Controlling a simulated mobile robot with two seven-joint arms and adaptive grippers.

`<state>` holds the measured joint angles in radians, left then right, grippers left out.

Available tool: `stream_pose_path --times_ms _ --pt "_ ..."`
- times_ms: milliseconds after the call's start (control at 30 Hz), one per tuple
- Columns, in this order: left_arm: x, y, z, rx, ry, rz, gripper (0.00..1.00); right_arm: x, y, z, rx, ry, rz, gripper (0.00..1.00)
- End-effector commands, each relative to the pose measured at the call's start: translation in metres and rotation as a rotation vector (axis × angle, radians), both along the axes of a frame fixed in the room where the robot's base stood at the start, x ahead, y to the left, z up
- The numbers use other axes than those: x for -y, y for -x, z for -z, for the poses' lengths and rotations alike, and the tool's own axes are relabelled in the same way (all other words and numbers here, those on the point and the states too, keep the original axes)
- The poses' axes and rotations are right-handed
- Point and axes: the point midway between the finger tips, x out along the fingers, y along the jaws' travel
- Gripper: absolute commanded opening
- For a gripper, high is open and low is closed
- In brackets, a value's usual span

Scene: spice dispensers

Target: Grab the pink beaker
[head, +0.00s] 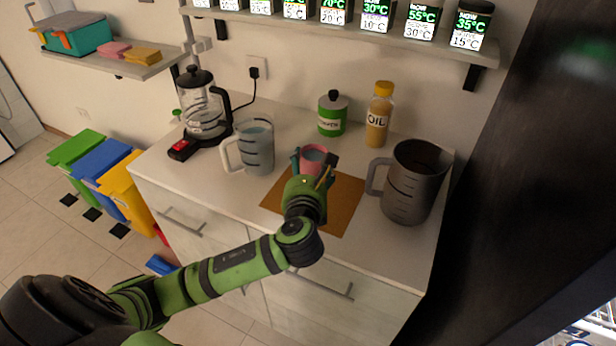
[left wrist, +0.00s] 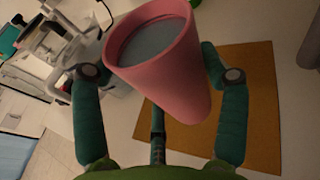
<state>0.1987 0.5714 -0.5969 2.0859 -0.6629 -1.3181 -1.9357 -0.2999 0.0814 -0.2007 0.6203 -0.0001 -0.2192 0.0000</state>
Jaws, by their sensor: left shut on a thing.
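The pink beaker (head: 313,156) is over the brown mat (head: 344,206) on the counter. It looks small and holds a greyish content at its top. My left gripper (head: 315,167) is shut around it, with its body hiding the beaker's lower part in the head view. In the left wrist view the beaker (left wrist: 165,65) appears large and tilted between the teal fingers of the gripper (left wrist: 158,85). Whether its base touches the mat I cannot tell. My right gripper is not in view.
A clear measuring jug (head: 257,148) stands left of the mat, and a dark jug (head: 412,184) stands right. Behind are a green canister (head: 332,117) and an oil bottle (head: 379,116). A coffee press (head: 205,110) stands at the back left. A shelf (head: 350,36) hangs above.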

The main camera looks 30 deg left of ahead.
Motion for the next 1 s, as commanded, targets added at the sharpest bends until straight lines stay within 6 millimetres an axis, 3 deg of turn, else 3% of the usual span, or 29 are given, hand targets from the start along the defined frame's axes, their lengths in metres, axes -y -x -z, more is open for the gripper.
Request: stream_pose_path --times_ms 500,967,1000 --pt "0.0 -0.001 -0.041 0.005 0.0 0.0 0.31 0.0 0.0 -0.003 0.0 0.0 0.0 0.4" --pt "0.0 0.0 -0.053 0.003 0.0 0.0 0.3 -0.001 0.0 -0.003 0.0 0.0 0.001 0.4" --pt "0.0 0.0 -0.053 0.003 0.0 0.0 0.3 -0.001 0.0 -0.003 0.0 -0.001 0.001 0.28"
